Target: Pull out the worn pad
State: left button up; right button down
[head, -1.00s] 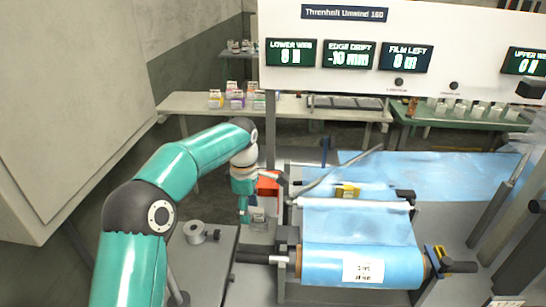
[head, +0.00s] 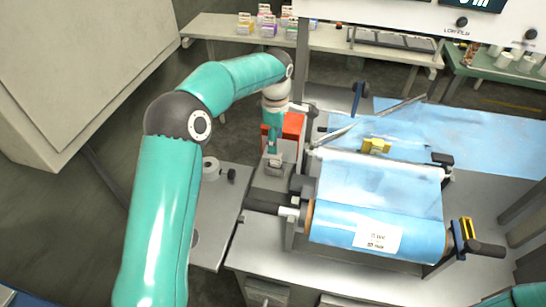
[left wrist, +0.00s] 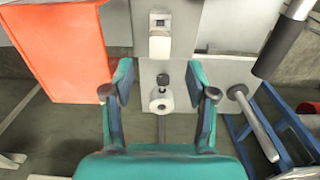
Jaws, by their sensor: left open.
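My left gripper (head: 272,150) is beside the red box (head: 293,128), at the left end of the film unwind stand. In the left wrist view my left gripper (left wrist: 162,88) is open, with nothing held between its fingers. Ahead of it is a grey upright plate (left wrist: 183,75) with a pale block (left wrist: 160,38) that has a dark slot. Below the block are a small dark knob (left wrist: 162,78) and a round pale piece (left wrist: 161,101), seen between the fingers. I cannot tell which piece is the worn pad. My right gripper is out of view; only teal arm parts show at lower right.
The blue film roll (head: 380,232) lies on the stand right of my left gripper. A red panel (left wrist: 65,48) fills the wrist view's upper left. A metal rod (left wrist: 252,122) sticks out at right. A small side table (head: 212,225) stands left of the stand.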

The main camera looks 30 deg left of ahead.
aim_at(275, 156)
pick_arm(q)
notch_tip(275, 156, down, 9)
jog(key=shift+r+p, duration=0.1)
jog(key=shift+p, duration=0.4)
jog(key=shift+s, duration=0.1)
grip_shut()
